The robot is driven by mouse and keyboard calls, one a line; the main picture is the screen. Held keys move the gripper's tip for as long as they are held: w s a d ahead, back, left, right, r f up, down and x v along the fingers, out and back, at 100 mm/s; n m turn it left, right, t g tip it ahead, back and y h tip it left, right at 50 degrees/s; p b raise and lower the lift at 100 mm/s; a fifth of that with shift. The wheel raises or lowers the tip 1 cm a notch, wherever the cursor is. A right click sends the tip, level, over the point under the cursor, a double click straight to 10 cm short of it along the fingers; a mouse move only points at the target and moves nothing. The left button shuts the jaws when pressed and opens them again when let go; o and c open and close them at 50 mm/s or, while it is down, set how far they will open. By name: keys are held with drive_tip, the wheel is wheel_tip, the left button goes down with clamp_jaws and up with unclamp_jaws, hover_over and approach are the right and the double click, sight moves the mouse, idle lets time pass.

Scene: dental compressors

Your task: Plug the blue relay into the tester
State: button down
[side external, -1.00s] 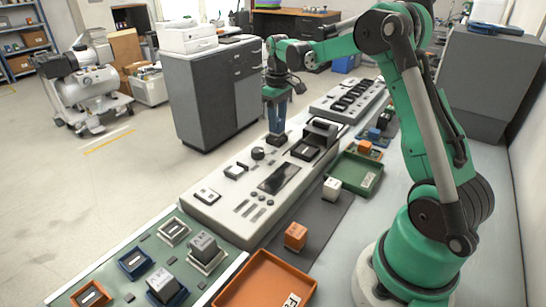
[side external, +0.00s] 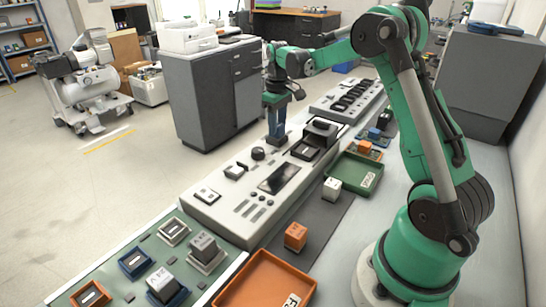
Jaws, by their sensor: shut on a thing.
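The tester (side external: 222,208) is the long pale console running across the middle of the side external view, with a dark screen, knobs and a black hinged-looking block (side external: 314,140) toward its far end. My gripper (side external: 275,135) points down at the tester's far-left edge, left of that black block. It is shut on a small dark-blue piece, apparently the blue relay (side external: 275,139). The relay's lower end is small and dark, and I cannot tell whether it touches the tester.
An orange relay (side external: 296,236) and a white relay (side external: 332,188) stand on the dark mat. A green tray (side external: 347,183) and an orange tray (side external: 240,296) flank them. A green socket board (side external: 127,262) with grey relays lies front left. A grey cabinet (side external: 212,95) stands behind.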

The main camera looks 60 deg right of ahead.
drive_tip(key=shift+c, duration=0.3)
unclamp_jaws()
drive_tip(key=shift+r, duration=3.5)
